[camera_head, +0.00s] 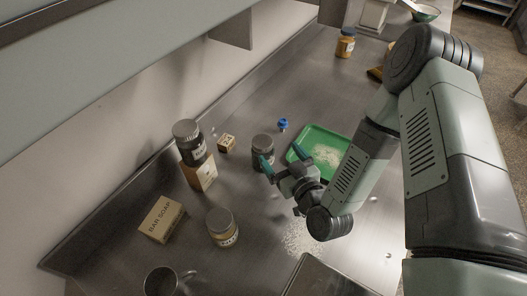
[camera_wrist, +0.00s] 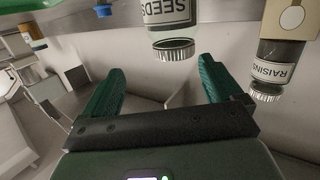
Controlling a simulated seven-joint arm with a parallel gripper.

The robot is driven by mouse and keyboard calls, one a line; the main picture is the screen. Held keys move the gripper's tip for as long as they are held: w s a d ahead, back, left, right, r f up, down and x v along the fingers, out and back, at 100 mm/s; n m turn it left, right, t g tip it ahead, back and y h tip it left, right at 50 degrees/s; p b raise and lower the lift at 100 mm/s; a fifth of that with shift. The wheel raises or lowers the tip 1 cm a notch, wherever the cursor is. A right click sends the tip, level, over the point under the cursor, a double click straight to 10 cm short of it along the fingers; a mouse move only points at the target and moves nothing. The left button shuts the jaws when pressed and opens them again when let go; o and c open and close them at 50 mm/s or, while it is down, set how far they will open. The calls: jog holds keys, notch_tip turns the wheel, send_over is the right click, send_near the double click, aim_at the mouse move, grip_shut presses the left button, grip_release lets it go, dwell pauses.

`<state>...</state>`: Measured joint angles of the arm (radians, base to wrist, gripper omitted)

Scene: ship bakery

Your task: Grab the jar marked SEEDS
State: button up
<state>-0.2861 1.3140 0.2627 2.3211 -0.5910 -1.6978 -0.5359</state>
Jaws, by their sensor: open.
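The jar marked SEEDS (camera_wrist: 168,14) appears upside down at the top of the wrist view, its grey lid pointing down in the picture. It is beyond my open fingertips and roughly centred between them. In the head view a dark jar with a grey lid (camera_head: 263,150), apparently the same one, stands on the metal counter left of the green tray; its label is not readable there. My gripper (camera_head: 281,158) is open and empty right beside this jar, and it also shows in the wrist view (camera_wrist: 161,72). Whether a finger touches the jar is unclear.
A RAISINS jar (camera_wrist: 275,62) stands on a wooden box (camera_head: 203,176). The green tray (camera_head: 300,142) holds flour.

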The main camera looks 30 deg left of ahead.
aim_at(260, 140)
jog(key=shift+s+f+m+t+y, duration=0.2)
jog(key=shift+s+f, duration=0.1)
jog(key=shift+s, duration=0.25)
jog(key=shift+s+f+m+t+y, duration=0.1)
jog(key=shift+s+f+m, duration=0.15)
jog(key=shift+s, duration=0.3)
jog(key=x, duration=1)
jog(key=shift+a, duration=0.3)
jog(key=c, duration=1.4)
